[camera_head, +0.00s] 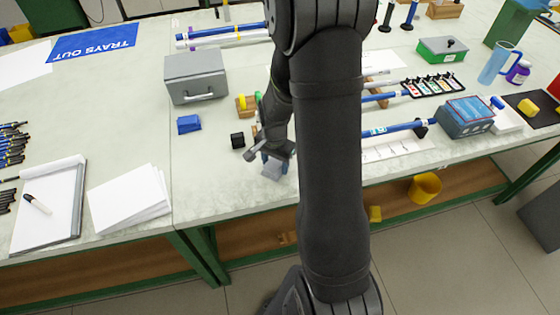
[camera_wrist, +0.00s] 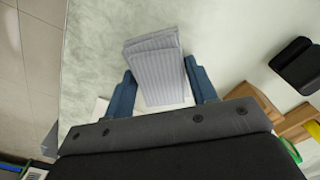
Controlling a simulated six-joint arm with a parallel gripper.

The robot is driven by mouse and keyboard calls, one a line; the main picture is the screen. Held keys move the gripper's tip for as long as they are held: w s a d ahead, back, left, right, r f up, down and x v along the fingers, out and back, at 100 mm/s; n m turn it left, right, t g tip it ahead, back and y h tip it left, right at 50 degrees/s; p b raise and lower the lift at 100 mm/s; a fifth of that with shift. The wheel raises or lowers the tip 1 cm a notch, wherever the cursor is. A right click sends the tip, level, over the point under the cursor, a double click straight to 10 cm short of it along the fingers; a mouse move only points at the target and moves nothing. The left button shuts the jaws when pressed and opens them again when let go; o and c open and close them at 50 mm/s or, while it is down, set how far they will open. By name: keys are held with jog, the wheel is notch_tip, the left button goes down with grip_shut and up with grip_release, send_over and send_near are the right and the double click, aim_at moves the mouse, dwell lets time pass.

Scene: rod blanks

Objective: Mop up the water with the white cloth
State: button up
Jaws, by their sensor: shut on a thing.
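My gripper (camera_head: 270,157) is low over the front part of the bench, just left of my arm's dark forearm. In the wrist view, the blue fingers of my gripper (camera_wrist: 161,72) stand on both sides of a folded, pale grey-white striped cloth (camera_wrist: 155,50) and hold it. The cloth (camera_head: 272,170) also shows in the head view, below the fingers near the bench's front edge. I cannot tell whether it touches the bench top. I cannot make out any water in either view; my arm hides part of the bench.
A grey box with a handle (camera_head: 196,78), a blue block (camera_head: 188,124) and a black block (camera_head: 237,141) stand left of my gripper. White papers (camera_head: 128,202) lie further left. Blue rods (camera_head: 395,129) and a blue-grey box (camera_head: 466,117) are on the right.

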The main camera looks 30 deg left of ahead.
aim_at(261, 172)
jog(key=shift+s+a, duration=1.5)
jog(key=shift+w+d, duration=2.2)
jog(key=shift+s+a+r, duration=0.1)
jog(key=shift+s+a, duration=2.15)
jog(key=shift+a, duration=0.05)
notch_tip(261, 172, up, 8)
jog(key=shift+d, duration=0.1)
